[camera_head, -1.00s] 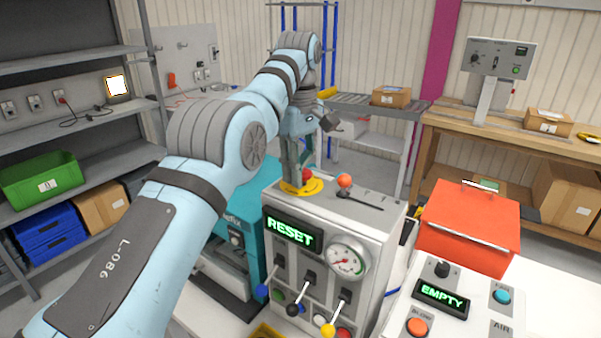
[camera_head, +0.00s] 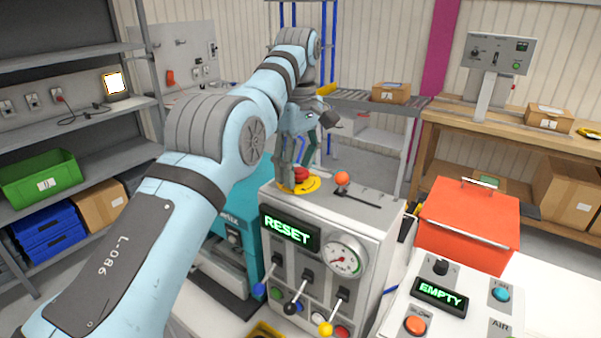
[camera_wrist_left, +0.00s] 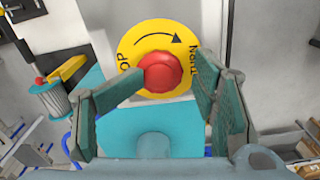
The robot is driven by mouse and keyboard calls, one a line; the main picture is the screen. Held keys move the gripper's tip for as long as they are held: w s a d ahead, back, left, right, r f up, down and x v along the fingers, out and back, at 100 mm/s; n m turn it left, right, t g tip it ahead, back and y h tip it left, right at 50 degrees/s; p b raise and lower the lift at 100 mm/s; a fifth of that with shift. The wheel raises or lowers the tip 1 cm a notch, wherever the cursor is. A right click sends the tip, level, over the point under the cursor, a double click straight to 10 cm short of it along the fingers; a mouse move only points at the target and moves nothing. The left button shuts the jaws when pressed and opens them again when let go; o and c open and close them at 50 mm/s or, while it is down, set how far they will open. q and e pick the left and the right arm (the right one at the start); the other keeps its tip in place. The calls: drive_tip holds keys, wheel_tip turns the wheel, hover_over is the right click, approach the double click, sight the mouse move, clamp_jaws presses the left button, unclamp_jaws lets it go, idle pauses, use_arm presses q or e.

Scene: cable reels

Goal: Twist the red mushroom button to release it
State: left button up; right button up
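The red mushroom button (camera_head: 301,174) sits on a round yellow plate (camera_head: 312,185) on top of the grey machine box. In the left wrist view the red button (camera_wrist_left: 160,71) is in plain sight, on its yellow plate (camera_wrist_left: 130,50) with a black curved arrow and partly hidden lettering. My left gripper (camera_head: 293,172) is over the button from above. In the wrist view its teal fingers (camera_wrist_left: 171,72) are spread, one on each side of the button. A gap shows on the right; contact on the left I cannot tell. My right gripper is not in view.
The grey box (camera_head: 350,215) carries an orange ball-topped lever (camera_head: 342,179), a green RESET display (camera_head: 289,231), a gauge (camera_head: 344,259) and several front levers. A red lidded bin (camera_head: 467,222) and an EMPTY panel (camera_head: 440,292) stand to the right.

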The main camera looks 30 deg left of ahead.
use_arm(q)
wheel_tip(320, 180, up, 8)
drive_tip(key=p, duration=0.8)
drive_tip(key=shift+r, duration=0.15)
drive_tip(key=shift+f, duration=0.2)
